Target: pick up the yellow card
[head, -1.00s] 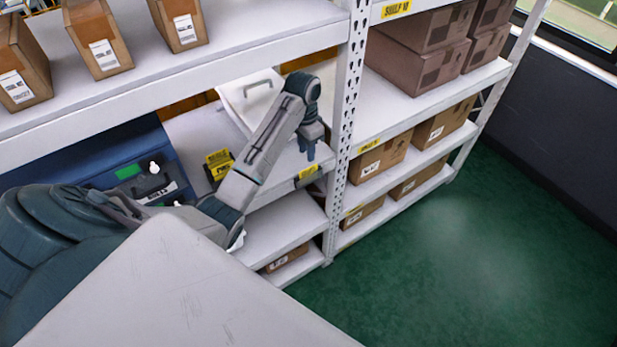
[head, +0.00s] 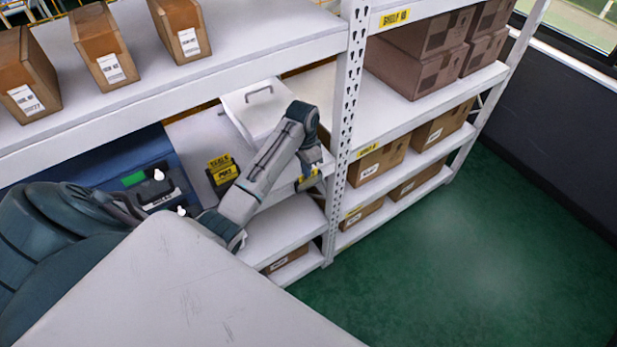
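A yellow and black card-like piece (head: 222,169) stands on the middle shelf of the left bay, left of my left forearm. A small yellow label (head: 305,180) shows at that shelf's front edge, partly covered by my fingers. I cannot tell which of these is the task's card. My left gripper (head: 311,176) points down at the shelf edge, in front of the small label. Whether it touches the label, and how far its fingers are apart, is too small to tell. My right gripper is not in view.
A white lidded box (head: 262,107) with a handle stands behind my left arm. A dark case (head: 153,187) is at the left. A perforated white upright (head: 347,120) stands close right of my gripper. Cardboard boxes (head: 375,163) fill the right bay. The green floor (head: 450,260) is clear.

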